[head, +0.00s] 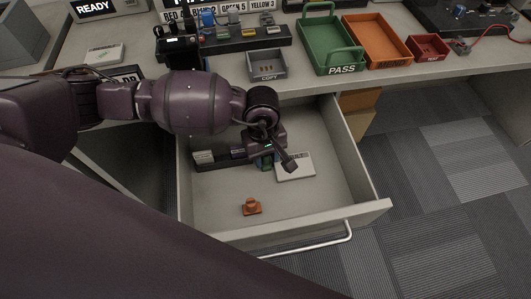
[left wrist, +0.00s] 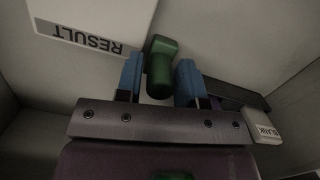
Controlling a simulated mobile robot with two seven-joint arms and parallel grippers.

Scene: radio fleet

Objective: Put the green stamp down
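The green stamp (left wrist: 160,66) is between the two blue fingers of my left gripper (left wrist: 160,80) in the left wrist view. A narrow gap shows beside it, so the fingers look open around it. In the head view the left gripper (head: 268,160) reaches down into the open drawer (head: 315,207), and only a bit of the green stamp (head: 265,161) shows under it. Whether the stamp's base rests on the drawer floor is hard to tell. My right gripper is not in view.
A white RESULT card (head: 297,167) lies right of the gripper, and a dark strip with a pale BLANK block (head: 203,157) lies left. An orange stamp (head: 251,207) stands nearer the drawer front. The drawer's right side is clear. Green PASS tray (head: 342,62) sits on the desk.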

